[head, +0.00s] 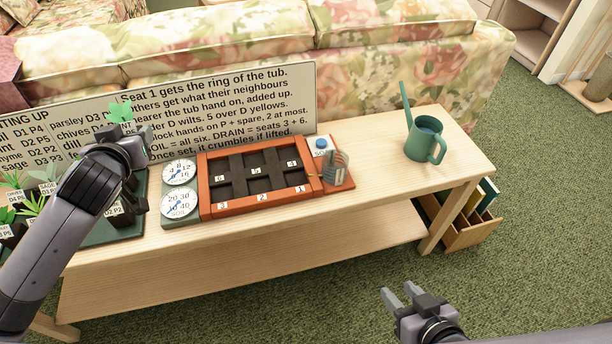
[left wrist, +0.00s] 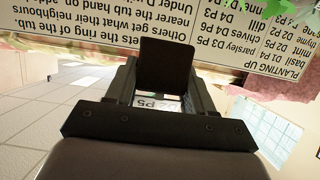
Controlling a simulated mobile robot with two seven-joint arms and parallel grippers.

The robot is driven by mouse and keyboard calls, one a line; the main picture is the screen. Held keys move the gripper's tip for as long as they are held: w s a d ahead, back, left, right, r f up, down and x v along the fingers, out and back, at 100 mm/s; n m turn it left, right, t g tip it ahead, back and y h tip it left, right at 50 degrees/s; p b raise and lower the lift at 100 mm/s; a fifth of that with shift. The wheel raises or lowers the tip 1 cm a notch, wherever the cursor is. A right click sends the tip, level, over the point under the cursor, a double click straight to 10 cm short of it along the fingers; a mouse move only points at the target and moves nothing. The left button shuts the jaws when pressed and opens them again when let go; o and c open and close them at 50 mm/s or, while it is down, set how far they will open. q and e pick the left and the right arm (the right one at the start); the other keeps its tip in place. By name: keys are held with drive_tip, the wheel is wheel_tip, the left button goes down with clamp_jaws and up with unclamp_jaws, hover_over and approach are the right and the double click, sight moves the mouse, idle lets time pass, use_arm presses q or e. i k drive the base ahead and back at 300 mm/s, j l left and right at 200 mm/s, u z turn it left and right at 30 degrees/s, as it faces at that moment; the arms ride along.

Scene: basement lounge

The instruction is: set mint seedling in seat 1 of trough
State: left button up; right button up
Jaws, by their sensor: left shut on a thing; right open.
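The mint seedling (head: 121,112), a green-leaved plant with a MINT tag, is held upright by my left gripper (head: 128,142) above the left part of the table. In the left wrist view its dark soil block (left wrist: 166,65) is between the fingers, with a tag reading D2 P5. The orange trough (head: 258,207) lies to the right of the gripper, with dark seats numbered 3, 2, 1 along the front from left to right. Seat 1 is at the front right and looks empty. My right gripper (head: 406,302) is open and empty, low in front of the table.
Two dials (head: 180,172) stand left of the trough. A green tray (head: 128,229) with other tagged seedlings is at far left, partly behind my left arm. A lettered board (head: 220,100) stands behind. A green watering can (head: 425,140) is at right, with bare tabletop around it.

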sight(296, 181)
drive_tip(key=i+l, duration=0.1)
drive_tip(key=l, duration=0.25)
drive_tip(key=i+l, duration=0.1)
drive_tip(key=l, duration=0.3)
drive_tip(key=i+l, duration=0.15)
drive_tip(key=l, duration=0.2)
drive_tip(key=i+l, duration=0.1)
drive_tip(key=l, duration=0.25)
